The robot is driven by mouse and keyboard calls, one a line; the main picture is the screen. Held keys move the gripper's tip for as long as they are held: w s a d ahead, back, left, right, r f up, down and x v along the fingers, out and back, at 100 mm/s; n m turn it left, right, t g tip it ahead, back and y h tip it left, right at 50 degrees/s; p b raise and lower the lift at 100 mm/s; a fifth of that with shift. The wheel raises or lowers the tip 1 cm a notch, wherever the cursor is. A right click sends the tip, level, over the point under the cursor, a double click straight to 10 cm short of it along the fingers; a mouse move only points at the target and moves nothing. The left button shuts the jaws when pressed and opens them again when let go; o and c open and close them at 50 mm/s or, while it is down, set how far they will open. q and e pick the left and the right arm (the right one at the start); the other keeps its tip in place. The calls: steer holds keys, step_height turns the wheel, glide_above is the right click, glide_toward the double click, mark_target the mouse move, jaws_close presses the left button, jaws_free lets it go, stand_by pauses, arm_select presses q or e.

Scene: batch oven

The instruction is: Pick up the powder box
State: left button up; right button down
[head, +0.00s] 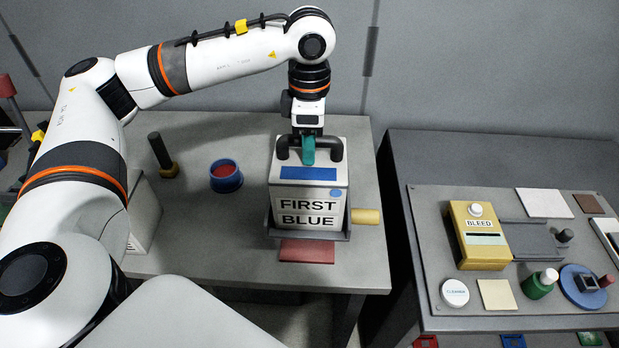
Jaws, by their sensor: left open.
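The powder box, taken to be the pale box (335,178) lettered "FIRST BLUE", stands upright on the grey table in a dark holder (349,236). It has a blue strip and a blue dot. A teal tab (309,155) shows at its top. My left gripper (309,146) comes down from above at the top of the box. Its dark jaws are open, apparently one on each side of the teal tab. I cannot tell whether they touch it. My right gripper is not in view.
A blue round cup (226,177) with red contents and a dark upright handle (160,152) stand left of the box. A yellow cylinder (367,217) sticks out at its right, a red pad (307,251) lies in front. A panel with a yellow "BLEED" block (464,221) stands right, beyond a gap.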

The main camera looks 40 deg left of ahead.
arm_select(q)
jaws_close()
stand_by(1.3)
steer(key=shift+r, duration=0.2)
steer(key=shift+w, duration=0.1)
